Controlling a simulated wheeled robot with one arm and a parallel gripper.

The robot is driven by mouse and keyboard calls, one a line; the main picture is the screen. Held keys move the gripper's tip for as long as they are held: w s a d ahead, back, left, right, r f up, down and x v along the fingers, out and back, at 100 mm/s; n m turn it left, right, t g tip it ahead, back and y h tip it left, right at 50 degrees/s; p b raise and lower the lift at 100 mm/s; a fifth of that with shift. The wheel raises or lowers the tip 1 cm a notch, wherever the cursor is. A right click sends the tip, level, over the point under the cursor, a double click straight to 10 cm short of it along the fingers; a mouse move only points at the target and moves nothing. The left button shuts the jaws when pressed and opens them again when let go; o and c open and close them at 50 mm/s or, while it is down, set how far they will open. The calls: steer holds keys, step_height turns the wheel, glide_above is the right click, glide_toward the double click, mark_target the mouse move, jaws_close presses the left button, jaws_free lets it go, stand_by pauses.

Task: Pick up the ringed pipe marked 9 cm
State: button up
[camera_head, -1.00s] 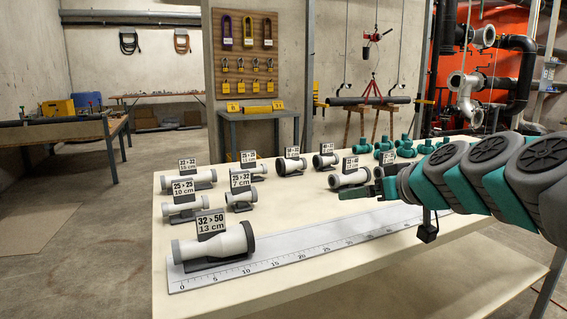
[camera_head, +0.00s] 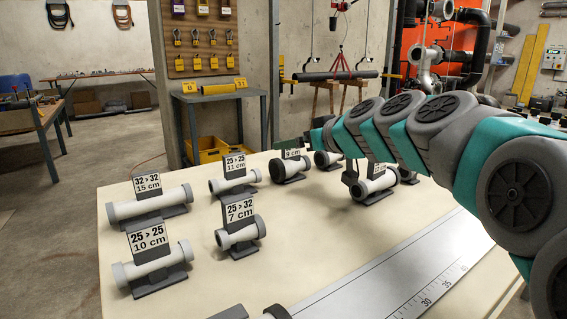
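A pale short pipe (camera_head: 291,168) with a dark ring on its left end lies in a dark cradle at the far middle of the table. Its card (camera_head: 291,154) reads "cm"; the number is partly covered and looks like 9. My gripper (camera_head: 292,143) is just above and behind this card in the picture, pointing left, its fingers small and dark. I cannot see whether they are apart or shut, or how far they are from the pipe. Nothing is visibly held.
Labelled pipes stand left: 32>32 15 cm (camera_head: 148,204), 25>25 10 cm (camera_head: 152,263), 25>25 11 cm (camera_head: 233,182) and 25>32 7 cm (camera_head: 240,233). Other pipes (camera_head: 375,185) lie right, under my arm. A ruler board (camera_head: 385,275) crosses the front right. The table middle is bare.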

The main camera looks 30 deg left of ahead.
steer(key=shift+f+p+x, duration=0.2)
steer(key=shift+p+x, duration=0.15)
steer(key=shift+x, duration=1.3)
steer(key=shift+f+p+x, duration=0.2)
steer(key=shift+p+x, duration=0.1)
steer(key=shift+x, duration=1.3)
steer(key=shift+d, duration=0.15)
jaws_close()
